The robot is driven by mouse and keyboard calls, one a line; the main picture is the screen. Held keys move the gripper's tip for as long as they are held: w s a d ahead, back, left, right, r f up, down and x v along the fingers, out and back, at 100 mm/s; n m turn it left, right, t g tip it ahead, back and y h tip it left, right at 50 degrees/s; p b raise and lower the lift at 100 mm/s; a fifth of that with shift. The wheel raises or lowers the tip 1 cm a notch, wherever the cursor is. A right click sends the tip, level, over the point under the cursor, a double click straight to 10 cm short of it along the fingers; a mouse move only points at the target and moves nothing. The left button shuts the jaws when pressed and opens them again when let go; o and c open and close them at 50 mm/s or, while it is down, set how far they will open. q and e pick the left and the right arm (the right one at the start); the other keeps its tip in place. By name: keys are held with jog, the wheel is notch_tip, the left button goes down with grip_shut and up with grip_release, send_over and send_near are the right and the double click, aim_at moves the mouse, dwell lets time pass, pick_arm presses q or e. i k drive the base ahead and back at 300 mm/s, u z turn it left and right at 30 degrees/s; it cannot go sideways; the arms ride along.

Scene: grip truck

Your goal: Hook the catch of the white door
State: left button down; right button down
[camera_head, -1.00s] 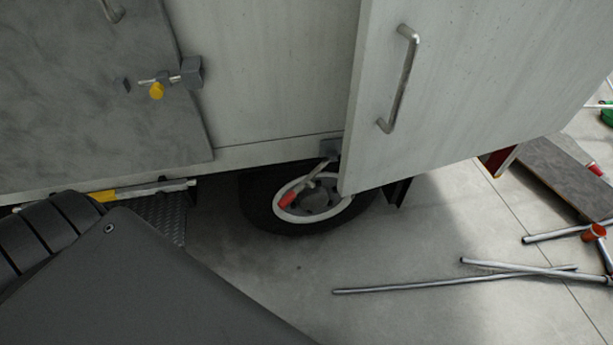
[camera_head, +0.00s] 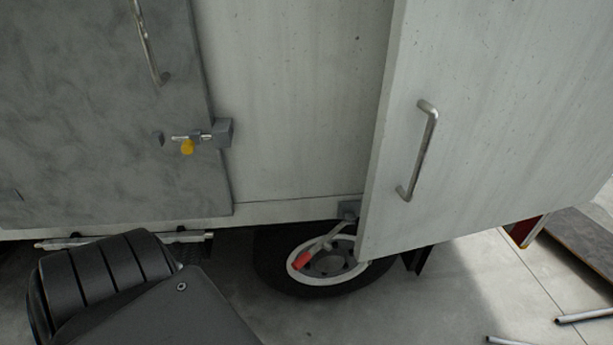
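The white door (camera_head: 480,130) stands ajar on the right of the head view, with a metal bar handle (camera_head: 420,150). Low beside its near edge is a grey block (camera_head: 348,210) on the truck body. The catch, a thin metal arm with a red grip (camera_head: 303,261), hangs down from this block at a slant, in front of the wheel. It looks apart from the door. A black part of my own arm or body fills the lower left. Neither of my grippers is in view.
A grey door (camera_head: 90,120) on the left has a latch with a yellow knob (camera_head: 187,147). The truck's wheel (camera_head: 328,270) is below the white door. Metal pipes (camera_head: 585,317) lie on the floor at the lower right, near a grey board (camera_head: 575,240). The floor under the white door is clear.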

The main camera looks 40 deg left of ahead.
aim_at(303, 259)
jog(key=k, duration=1.65)
jog(key=u, duration=0.6)
jog(key=i, duration=1.65)
